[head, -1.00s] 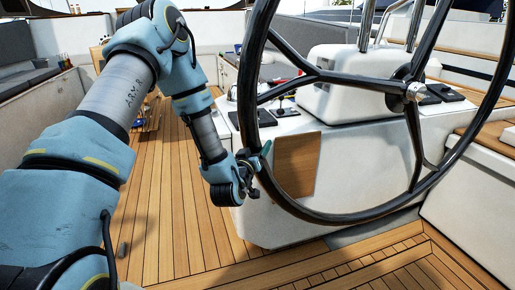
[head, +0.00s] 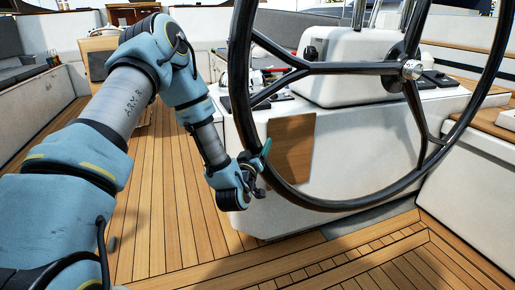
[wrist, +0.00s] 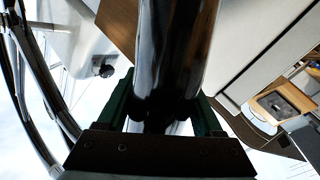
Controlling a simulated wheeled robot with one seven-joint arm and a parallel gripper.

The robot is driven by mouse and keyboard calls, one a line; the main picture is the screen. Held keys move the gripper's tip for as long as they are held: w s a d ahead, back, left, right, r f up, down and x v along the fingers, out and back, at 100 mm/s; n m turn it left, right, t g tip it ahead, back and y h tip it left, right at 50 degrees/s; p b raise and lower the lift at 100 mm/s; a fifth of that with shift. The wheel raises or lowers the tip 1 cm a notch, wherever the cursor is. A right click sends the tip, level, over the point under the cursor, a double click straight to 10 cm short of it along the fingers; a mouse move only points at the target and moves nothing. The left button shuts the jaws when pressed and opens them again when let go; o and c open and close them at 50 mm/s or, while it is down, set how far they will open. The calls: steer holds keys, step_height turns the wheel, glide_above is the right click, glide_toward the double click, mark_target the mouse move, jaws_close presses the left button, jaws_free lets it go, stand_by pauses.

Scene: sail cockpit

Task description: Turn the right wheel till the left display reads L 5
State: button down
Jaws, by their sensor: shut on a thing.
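The right wheel (head: 320,208) is a large black ring with black spokes and a silver hub, standing in front of a white pedestal. My gripper (head: 262,160) is at the wheel's lower left rim in the head view, shut on it. In the wrist view the dark glossy rim (wrist: 174,50) runs between the two green fingers (wrist: 163,105) of my gripper.
The white pedestal (head: 375,165) with a wooden panel (head: 291,148) stands just behind the wheel. Teak decking (head: 165,215) is open to the left and in front. A white bench side (head: 475,180) rises on the right, and grey cushioned seating lines the far left.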

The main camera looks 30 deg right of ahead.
steer(key=shift+c, duration=1.7)
jaws_free()
steer(key=shift+w+a, duration=0.2)
steer(key=shift+o, duration=1.2)
steer(key=shift+s+d, duration=0.1)
steer(key=r+v, duration=0.1)
steer(key=v, duration=0.9)
steer(key=shift+s+a+f+b, duration=0.3)
steer(key=shift+f, duration=0.2)
